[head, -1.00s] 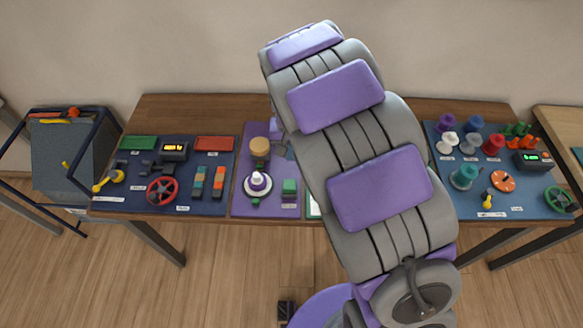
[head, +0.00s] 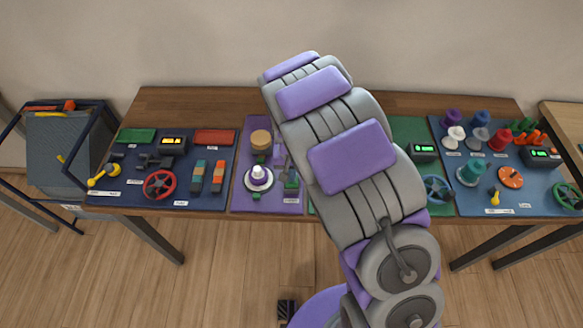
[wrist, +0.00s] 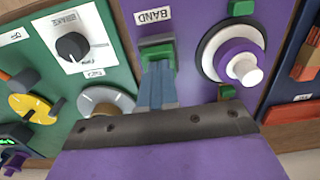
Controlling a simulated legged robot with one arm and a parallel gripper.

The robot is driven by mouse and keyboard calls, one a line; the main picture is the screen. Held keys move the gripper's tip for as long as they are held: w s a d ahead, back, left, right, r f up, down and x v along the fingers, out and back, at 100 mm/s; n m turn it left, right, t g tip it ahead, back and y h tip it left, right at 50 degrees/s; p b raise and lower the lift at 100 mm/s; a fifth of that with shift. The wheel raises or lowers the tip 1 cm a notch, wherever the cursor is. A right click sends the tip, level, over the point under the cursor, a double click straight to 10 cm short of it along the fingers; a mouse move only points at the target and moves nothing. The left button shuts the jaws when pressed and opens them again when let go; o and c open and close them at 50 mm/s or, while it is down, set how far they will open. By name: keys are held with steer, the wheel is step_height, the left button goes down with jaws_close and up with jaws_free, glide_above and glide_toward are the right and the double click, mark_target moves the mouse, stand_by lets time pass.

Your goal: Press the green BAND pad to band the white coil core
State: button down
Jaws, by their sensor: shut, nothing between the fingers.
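The green BAND pad (wrist: 157,50) sits on the purple mat below the BAND label (wrist: 152,15) in the wrist view; in the head view the pad (head: 291,184) is partly covered by my gripper. My gripper (wrist: 157,66) is shut and empty, and its fingertips overlap the near part of the pad. I cannot tell if they touch it. The white coil core (wrist: 246,71) stands on a purple and white round base to the right of the pad in the wrist view. In the head view the core (head: 258,172) is left of the pad.
A green panel (wrist: 50,55) with a dark knob and yellow dial lies beside the purple mat. A navy panel (head: 130,185) with a red wheel is at left, and a blue panel (head: 450,185) with spools at right.

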steer(key=shift+d, duration=0.25)
steer(key=shift+f+p, duration=0.45)
steer(key=shift+f, duration=0.5)
step_height(320, 180, up, 14)
steer(key=p, duration=0.4)
steer(key=shift+w+a, duration=0.1)
